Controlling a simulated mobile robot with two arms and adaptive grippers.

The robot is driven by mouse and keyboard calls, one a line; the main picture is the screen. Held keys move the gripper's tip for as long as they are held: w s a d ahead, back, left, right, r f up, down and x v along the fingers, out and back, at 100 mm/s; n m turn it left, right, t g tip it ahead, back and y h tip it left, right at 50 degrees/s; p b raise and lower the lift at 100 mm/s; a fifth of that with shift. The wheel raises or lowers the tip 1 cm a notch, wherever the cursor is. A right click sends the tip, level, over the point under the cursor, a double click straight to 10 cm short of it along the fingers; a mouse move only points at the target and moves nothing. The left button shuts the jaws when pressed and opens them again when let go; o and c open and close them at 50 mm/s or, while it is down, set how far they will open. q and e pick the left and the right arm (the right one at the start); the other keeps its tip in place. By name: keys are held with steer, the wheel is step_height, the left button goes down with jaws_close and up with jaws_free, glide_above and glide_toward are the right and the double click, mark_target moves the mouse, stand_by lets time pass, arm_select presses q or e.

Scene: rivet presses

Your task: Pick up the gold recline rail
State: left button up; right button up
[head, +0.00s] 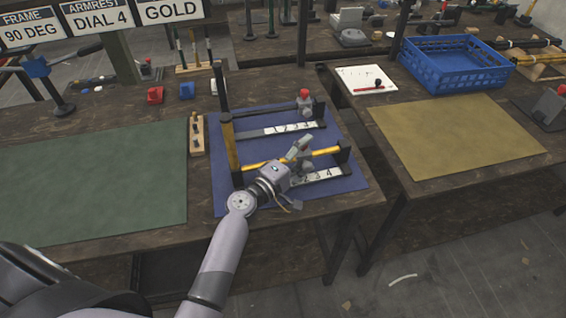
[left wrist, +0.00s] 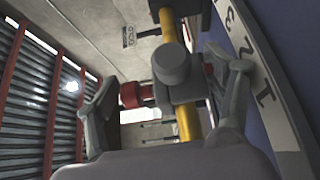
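The gold rail (head: 327,152) lies level across the front of a fixture on the blue mat, above a strip numbered 2, 3, 4. In the left wrist view the gold rail (left wrist: 188,120) runs up the picture, passing through a grey clamp block (left wrist: 182,75) with a red knob (left wrist: 131,95). My left gripper (head: 299,151) is at the rail's middle in the head view. In the left wrist view its fingers are spread apart, one on each side of the rail and clamp. No grip on the rail shows. My right gripper is out of view.
A black rail with a red-knobbed clamp (head: 304,99) lies behind, parallel. A tall gold-coloured post (head: 229,147) stands at the fixture's left end. A green mat (head: 90,185) lies left. A blue crate (head: 455,66) and tan mat (head: 455,135) are on the right table.

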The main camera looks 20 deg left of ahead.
arm_select(q)
steer(key=c, duration=1.4)
steer(key=shift+r, duration=0.1)
